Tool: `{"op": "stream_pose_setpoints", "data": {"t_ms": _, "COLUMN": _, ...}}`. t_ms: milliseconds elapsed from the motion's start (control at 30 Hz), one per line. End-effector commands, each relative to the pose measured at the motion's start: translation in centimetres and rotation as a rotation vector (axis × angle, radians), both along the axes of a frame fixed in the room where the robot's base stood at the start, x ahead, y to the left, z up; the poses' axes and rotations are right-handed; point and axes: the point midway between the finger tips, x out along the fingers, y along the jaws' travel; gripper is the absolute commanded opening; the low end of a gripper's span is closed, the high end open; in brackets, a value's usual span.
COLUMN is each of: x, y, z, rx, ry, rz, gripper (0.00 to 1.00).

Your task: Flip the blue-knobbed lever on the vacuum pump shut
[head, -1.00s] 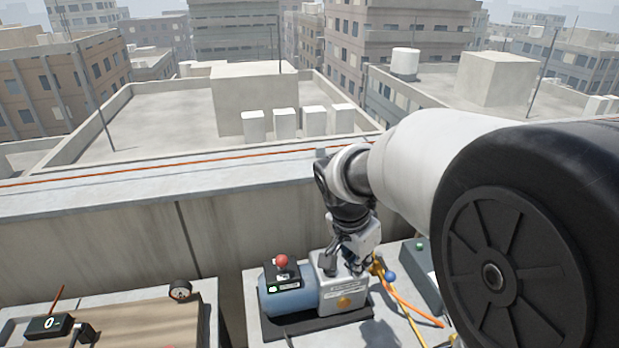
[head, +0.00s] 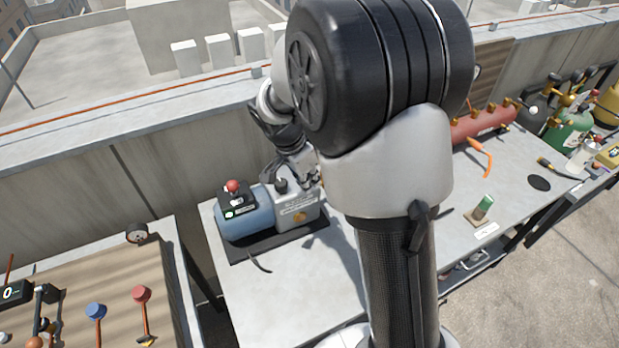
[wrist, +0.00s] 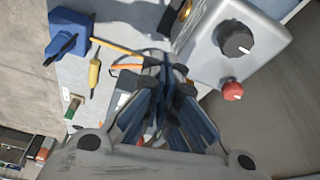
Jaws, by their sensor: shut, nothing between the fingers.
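The vacuum pump stands on a bench in the head view, with a blue cylinder (head: 247,215), a grey block (head: 297,208) and a red-topped black box (head: 235,195). My gripper (head: 312,181) is at the right end of the grey block, partly hidden by my arm. In the wrist view my gripper (wrist: 168,68) has its fingers together with nothing between them. The blue-knobbed lever does not show in the head view now; my arm covers that area. I cannot make it out in the wrist view, nor tell whether my fingers touch it.
A board at left carries a blue knob (head: 96,311) and a red knob (head: 141,294). A red cylinder (head: 484,123) and a green vial (head: 484,207) are at right. In the wrist view, a grey housing (wrist: 265,65) and a blue box (wrist: 70,32) lie near. A parapet runs behind.

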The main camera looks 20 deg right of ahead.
Motion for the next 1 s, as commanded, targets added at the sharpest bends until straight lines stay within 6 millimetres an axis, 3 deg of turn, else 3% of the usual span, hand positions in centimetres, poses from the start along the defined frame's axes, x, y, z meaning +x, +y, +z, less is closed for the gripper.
{"op": "stream_pose_setpoints", "data": {"t_ms": 33, "x": -0.1, "y": -0.4, "z": -1.6, "rx": 0.001, "ry": 0.004, "rz": -0.002, "gripper": 0.00}}
{"op": "stream_pose_setpoints", "data": {"t_ms": 267, "x": 0.3, "y": -1.8, "z": -6.1, "rx": 0.001, "ry": 0.004, "rz": -0.002, "gripper": 0.00}}
{"op": "stream_pose_setpoints", "data": {"t_ms": 533, "x": 1.2, "y": -5.1, "z": -6.4, "rx": 0.001, "ry": -0.001, "rz": -0.003, "gripper": 0.00}}
{"op": "stream_pose_setpoints", "data": {"t_ms": 1000, "x": 1.3, "y": -5.5, "z": -6.4, "rx": 0.001, "ry": 0.000, "rz": 0.001, "gripper": 0.00}}
